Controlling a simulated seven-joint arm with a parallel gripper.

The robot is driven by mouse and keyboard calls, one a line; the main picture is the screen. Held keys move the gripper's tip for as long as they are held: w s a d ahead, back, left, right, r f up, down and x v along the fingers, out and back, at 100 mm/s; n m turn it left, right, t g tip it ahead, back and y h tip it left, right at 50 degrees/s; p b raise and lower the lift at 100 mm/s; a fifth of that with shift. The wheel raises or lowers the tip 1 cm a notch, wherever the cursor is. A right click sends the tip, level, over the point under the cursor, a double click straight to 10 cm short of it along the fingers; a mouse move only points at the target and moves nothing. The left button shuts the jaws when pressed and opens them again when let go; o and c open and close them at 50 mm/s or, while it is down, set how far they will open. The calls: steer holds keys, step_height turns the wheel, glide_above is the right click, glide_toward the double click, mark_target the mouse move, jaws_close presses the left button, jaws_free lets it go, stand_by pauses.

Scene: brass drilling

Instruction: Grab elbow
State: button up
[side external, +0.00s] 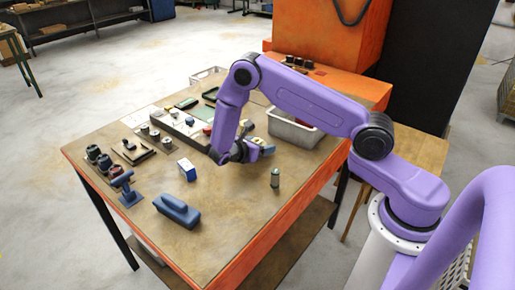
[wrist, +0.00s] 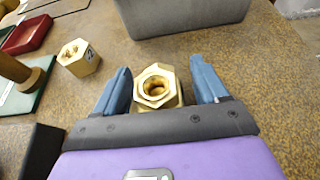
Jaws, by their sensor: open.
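My gripper (wrist: 161,72) is open, with a blue finger on either side of a brass fitting (wrist: 158,88). The fitting shows a hex end with a threaded hole facing up; the rest of its shape is hidden, so I cannot tell whether it is the elbow. Narrow gaps seem to show between it and the fingers. In the side view my gripper (side external: 264,150) is low over the table, near the grey bin.
A grey bin (side external: 290,132) stands beyond my gripper on the table (side external: 235,220). A red tray (wrist: 25,38) and a green board (wrist: 40,75) lie left in the wrist view. A small cylinder (side external: 275,178), a box (side external: 187,169) and a blue block (side external: 177,209) stand nearer the front.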

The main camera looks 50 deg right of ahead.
steer(key=c, duration=1.3)
jaws_close()
steer(key=shift+r, duration=0.15)
